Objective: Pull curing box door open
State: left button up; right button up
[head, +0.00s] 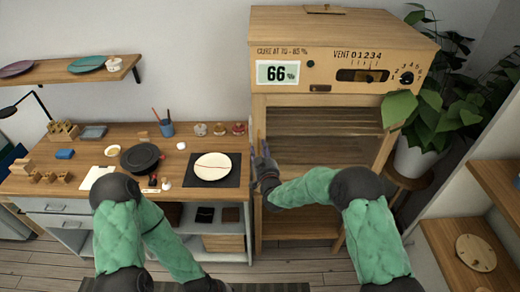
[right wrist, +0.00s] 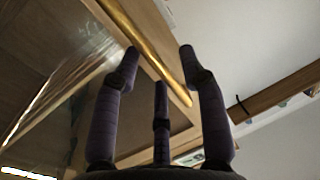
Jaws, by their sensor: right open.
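The curing box (head: 345,28) is a tall wooden cabinet with a 66% display at right of centre in the head view. Its door (head: 325,150) looks like a wooden frame with a clear, shiny pane, and it appears closed. In the right wrist view the pane (right wrist: 50,75) is at left. A gold bar handle (right wrist: 150,45) runs diagonally along the wooden frame there. My right gripper (head: 264,160) is at the door's left side. In the wrist view its fingers (right wrist: 160,62) are spread around the handle's line; contact is unclear. My left gripper is out of view below.
A workbench stands left of the box, with a white plate (head: 212,166) on a dark mat, a black dish (head: 140,157) and several small items. A leafy plant (head: 435,105) stands close on the box's right. A low wooden shelf (head: 450,240) is at lower right.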

jog(key=shift+w+a, duration=0.1)
jog(key=shift+w, duration=0.4)
grip_shut()
jog(key=shift+s, duration=0.1)
